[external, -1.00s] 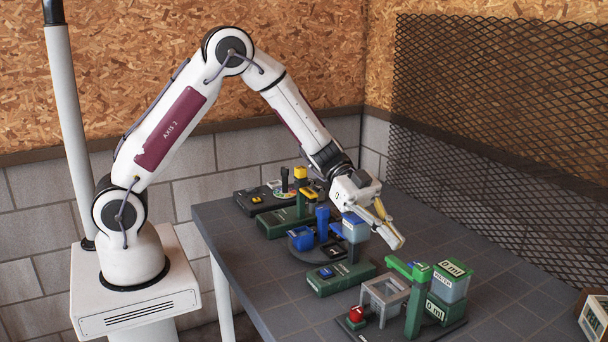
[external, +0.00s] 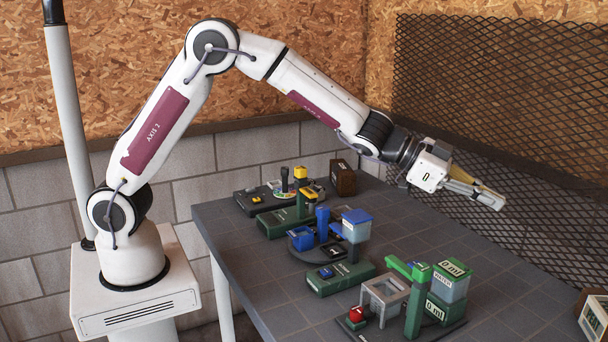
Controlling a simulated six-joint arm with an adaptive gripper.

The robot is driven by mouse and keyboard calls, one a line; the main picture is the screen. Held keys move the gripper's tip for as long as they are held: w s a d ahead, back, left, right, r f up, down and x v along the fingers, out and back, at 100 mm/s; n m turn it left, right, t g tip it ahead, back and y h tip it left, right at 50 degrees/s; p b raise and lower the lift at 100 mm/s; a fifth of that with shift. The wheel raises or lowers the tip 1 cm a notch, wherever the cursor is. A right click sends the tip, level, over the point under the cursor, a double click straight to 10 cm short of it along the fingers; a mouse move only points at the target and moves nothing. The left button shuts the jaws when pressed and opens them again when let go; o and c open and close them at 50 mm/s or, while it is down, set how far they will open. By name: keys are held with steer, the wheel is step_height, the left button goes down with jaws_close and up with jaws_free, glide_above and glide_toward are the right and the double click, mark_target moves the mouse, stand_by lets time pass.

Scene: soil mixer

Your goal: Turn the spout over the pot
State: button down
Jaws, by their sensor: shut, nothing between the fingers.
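A green spout arm (external: 408,269) tops a green post at the front of the table, beside a clear water tank (external: 450,284) with a green lid. The spout's free end points back left, above a grey open stand (external: 384,296). No pot can be made out for certain; a small open blue container (external: 301,238) stands mid-table, beside a blue post. My gripper (external: 500,198) is shut and empty. It is high over the table's right side, near the mesh, behind and above the water unit, and touches nothing.
A unit with a blue-lidded clear box (external: 357,225) stands mid-table, with a green button box (external: 340,277) in front. A red button (external: 356,314) sits by the grey stand. A brown box (external: 343,177) is at the back.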

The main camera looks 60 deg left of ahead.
steer(key=w+n+y, duration=0.1)
steer(key=n, duration=0.1)
steer(key=n+g+y, duration=0.5)
steer(key=n+y, duration=0.4)
steer(key=n, duration=0.1)
glide_above(407, 267)
steer(key=w+a, duration=0.2)
step_height(407, 267, down, 6)
steer(key=shift+w+f, duration=0.15)
step_height(407, 267, down, 9)
steer(key=shift+s, duration=0.4)
stand_by(0.4)
steer(key=shift+s+f, duration=0.1)
steer(key=shift+f, duration=0.05)
